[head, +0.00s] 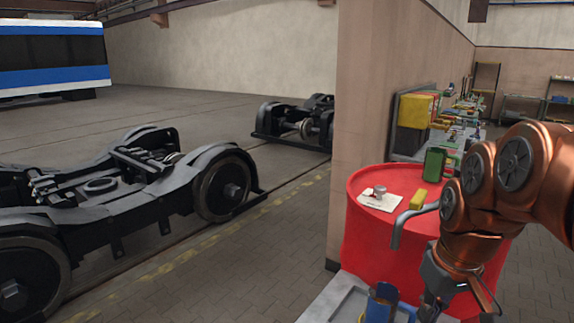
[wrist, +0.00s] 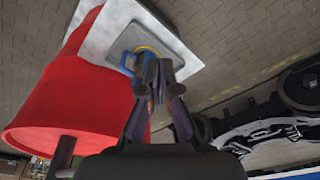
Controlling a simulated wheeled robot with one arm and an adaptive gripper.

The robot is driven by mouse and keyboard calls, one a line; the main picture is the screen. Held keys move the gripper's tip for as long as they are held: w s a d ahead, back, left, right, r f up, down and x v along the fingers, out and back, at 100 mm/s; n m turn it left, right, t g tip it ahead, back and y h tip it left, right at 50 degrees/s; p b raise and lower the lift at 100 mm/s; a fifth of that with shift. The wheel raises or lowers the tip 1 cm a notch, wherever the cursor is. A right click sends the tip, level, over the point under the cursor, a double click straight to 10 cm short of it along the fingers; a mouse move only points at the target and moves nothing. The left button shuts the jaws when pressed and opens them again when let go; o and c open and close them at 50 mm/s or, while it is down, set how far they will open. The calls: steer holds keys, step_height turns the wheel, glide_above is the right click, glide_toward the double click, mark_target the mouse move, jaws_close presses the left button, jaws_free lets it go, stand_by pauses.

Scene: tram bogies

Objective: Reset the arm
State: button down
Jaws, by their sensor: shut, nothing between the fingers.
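My copper-coloured arm (head: 500,180) reaches in from the right in the head view, bent, with its end pointing down beside the red drum. My gripper (wrist: 160,72) shows in the wrist view with its dark fingers together and nothing between them. In the head view the gripper (head: 432,300) is low at the bottom edge and partly cut off. A blue cup-like thing (head: 379,302) stands on a grey tray (head: 345,306). In the wrist view the blue thing (wrist: 126,62) lies behind the fingertips; I cannot tell whether they touch.
Black bogies (head: 140,180) stand at left. The paved floor between is clear.

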steer(key=s+a+f+g, duration=0.1)
steer(key=s+a+f, duration=0.1)
steer(key=s+f, duration=0.4)
steer(key=s+a+f+m+g, duration=0.1)
steer(key=s+a+f+g, duration=0.1)
steer(key=s+f, duration=0.4)
steer(key=s+a, duration=0.1)
steer(key=s, duration=0.4)
steer(key=shift+s+a+m+g, duration=0.15)
steer(key=shift+s+m+g, duration=0.15)
steer(key=shift+s, duration=0.05)
steer(key=c, duration=1.9)
jaws_free()
